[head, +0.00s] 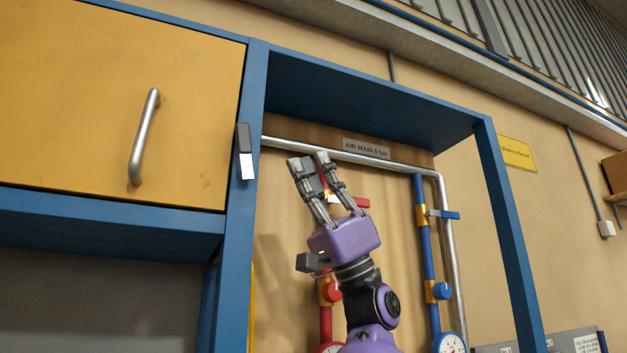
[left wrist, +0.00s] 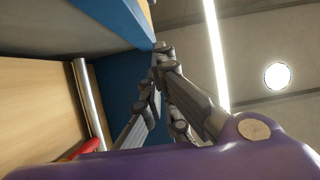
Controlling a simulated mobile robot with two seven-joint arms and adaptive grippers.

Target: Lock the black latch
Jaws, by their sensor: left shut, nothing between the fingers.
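The black latch (head: 242,138) is a small upright piece on the blue post, just right of the yellow door (head: 205,60). A white part shows directly below its black upper part. The door lies flush in its blue frame, with a metal bar handle (head: 144,137). My left gripper (head: 308,160) points up in front of the pipe panel, to the right of the latch and apart from it. It is shut and empty; its fingertips meet in the left wrist view (left wrist: 160,50). The latch cannot be made out in the left wrist view. My right gripper is not in view.
A horizontal metal pipe (head: 400,164) runs behind my left gripper, below the "AIR MAIN" label (head: 366,148). A blue pipe (head: 427,260) with valves stands to the right, a red pipe (head: 325,318) behind my arm. A blue beam (head: 370,95) spans overhead.

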